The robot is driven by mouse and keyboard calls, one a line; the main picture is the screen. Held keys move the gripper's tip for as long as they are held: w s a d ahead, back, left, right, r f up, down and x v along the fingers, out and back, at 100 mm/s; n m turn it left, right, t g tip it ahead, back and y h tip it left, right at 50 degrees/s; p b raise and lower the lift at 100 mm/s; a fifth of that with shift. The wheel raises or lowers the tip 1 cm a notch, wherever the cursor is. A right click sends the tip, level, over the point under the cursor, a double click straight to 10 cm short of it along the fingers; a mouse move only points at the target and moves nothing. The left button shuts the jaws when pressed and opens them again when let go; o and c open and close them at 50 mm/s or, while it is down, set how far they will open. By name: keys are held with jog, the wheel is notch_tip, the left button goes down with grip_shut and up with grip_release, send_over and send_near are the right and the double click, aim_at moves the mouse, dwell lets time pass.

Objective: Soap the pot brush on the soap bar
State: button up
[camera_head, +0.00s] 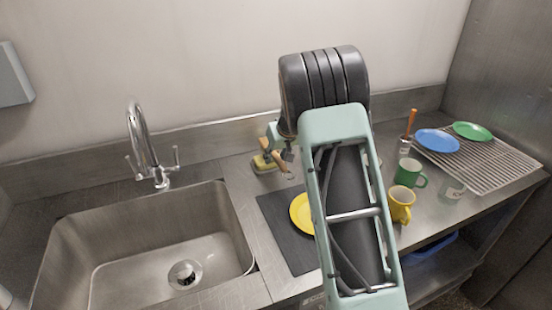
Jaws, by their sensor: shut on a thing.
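My gripper (287,154) is small in the view and partly hidden behind my arm. It appears shut on the pot brush (265,144), whose wooden handle shows beside the fingers. The brush is held low over the counter behind the dark mat. A yellowish block, which looks like the soap bar (260,164), lies on the counter just beside and below the gripper. I cannot tell whether the brush head touches it.
A steel sink (150,235) with a tap (145,145) is at left. A dark mat (280,222) holds a yellow plate (302,212). At right are a yellow mug (401,206), a green mug (409,173), an orange-handled tool (410,121) and a rack (500,165) with blue and green plates.

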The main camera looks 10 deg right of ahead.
aim_at(276, 156)
jog(key=shift+r+p, duration=1.15)
jog(key=shift+r, duration=1.5)
